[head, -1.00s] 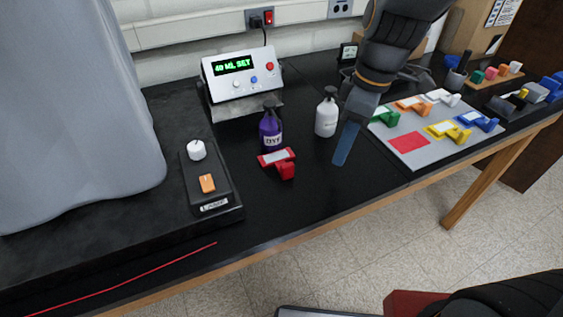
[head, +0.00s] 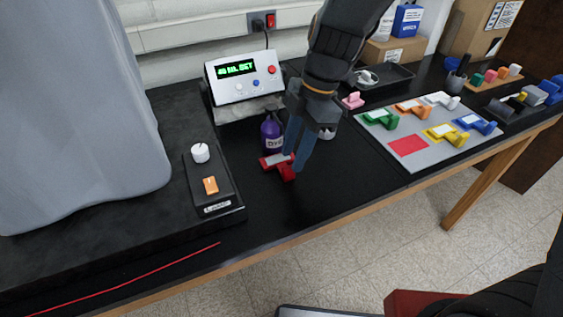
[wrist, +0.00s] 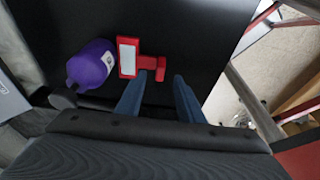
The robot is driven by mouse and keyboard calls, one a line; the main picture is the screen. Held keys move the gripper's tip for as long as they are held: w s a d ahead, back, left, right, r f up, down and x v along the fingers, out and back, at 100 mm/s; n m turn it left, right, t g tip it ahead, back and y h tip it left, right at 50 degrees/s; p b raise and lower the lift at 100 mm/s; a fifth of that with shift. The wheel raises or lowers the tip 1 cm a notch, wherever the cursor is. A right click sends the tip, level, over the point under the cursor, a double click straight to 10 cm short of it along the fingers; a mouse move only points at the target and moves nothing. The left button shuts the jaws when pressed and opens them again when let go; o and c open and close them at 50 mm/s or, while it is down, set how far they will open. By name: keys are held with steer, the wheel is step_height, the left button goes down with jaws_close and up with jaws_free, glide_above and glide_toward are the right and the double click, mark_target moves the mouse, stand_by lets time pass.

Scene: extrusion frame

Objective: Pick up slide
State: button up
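The slide is a red piece with a white label and a red handle (head: 286,173). It lies on the black bench in front of the purple dye bottle (head: 269,137). In the wrist view the slide (wrist: 128,57) shows its label at left and its handle pointing right. My gripper (head: 296,162) is open, its two blue fingers pointing down over the handle. In the wrist view the gripper (wrist: 158,80) has its fingers apart, with the handle's end at the gap between the tips. I cannot tell whether they touch it.
The purple bottle (wrist: 91,65) stands close beside the slide. A white bottle (head: 327,134) is mostly hidden behind my gripper. A grey mat (head: 425,158) at right holds several coloured slides and a red patch. A control box (head: 210,189) lies at left. The bench front is clear.

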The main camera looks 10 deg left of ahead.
steer(key=shift+p+x, duration=0.35)
steer(key=shift+x, duration=1.15)
jaws_close()
steer(key=shift+d+r+b, duration=0.15)
steer(key=shift+r+b, duration=0.05)
steer(key=shift+b, duration=0.15)
